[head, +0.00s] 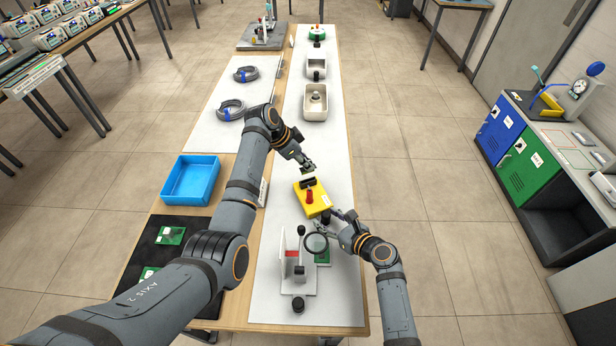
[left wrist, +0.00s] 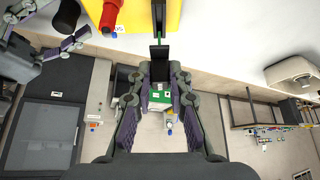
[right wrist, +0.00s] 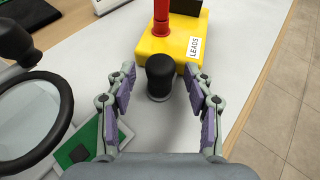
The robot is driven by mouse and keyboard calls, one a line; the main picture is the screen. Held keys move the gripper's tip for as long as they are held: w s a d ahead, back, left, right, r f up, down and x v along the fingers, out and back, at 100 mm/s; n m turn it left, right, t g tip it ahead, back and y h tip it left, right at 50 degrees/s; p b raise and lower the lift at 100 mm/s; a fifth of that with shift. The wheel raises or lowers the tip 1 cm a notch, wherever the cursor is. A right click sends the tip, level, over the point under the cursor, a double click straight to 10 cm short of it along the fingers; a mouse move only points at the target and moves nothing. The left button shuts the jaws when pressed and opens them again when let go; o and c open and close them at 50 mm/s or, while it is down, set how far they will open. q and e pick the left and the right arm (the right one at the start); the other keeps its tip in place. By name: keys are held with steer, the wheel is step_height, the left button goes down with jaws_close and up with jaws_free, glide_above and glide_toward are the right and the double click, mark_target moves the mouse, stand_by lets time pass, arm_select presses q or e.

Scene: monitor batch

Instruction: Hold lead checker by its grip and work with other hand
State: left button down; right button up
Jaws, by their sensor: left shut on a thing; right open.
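The lead checker is a yellow box (head: 321,205) with a red post (head: 309,197) and a black grip at its far end. Its "LEADS" label (right wrist: 195,47) shows in the right wrist view. My left gripper (head: 309,170) is shut at that far end, on the black grip (left wrist: 158,52); the exact contact is partly hidden. My right gripper (right wrist: 160,88) is open at the near side of the box. A black round-topped knob (right wrist: 159,76) on a pale base stands upright between its fingers, with a gap on both sides.
A round magnifier (head: 316,243) and a stand with a white upright plate (head: 283,255) are close on the near left of my right gripper. A blue tray (head: 191,180) lies left of my left arm. The white mat's right strip (head: 345,180) is clear.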

steer(key=v, duration=1.1)
steer(key=shift+s+d, duration=0.15)
steer(key=shift+s, duration=0.15)
steer(key=shift+s+d+r, duration=0.15)
arm_select(q)
steer(key=shift+r, duration=0.1)
arm_select(e)
steer(key=shift+r, duration=0.1)
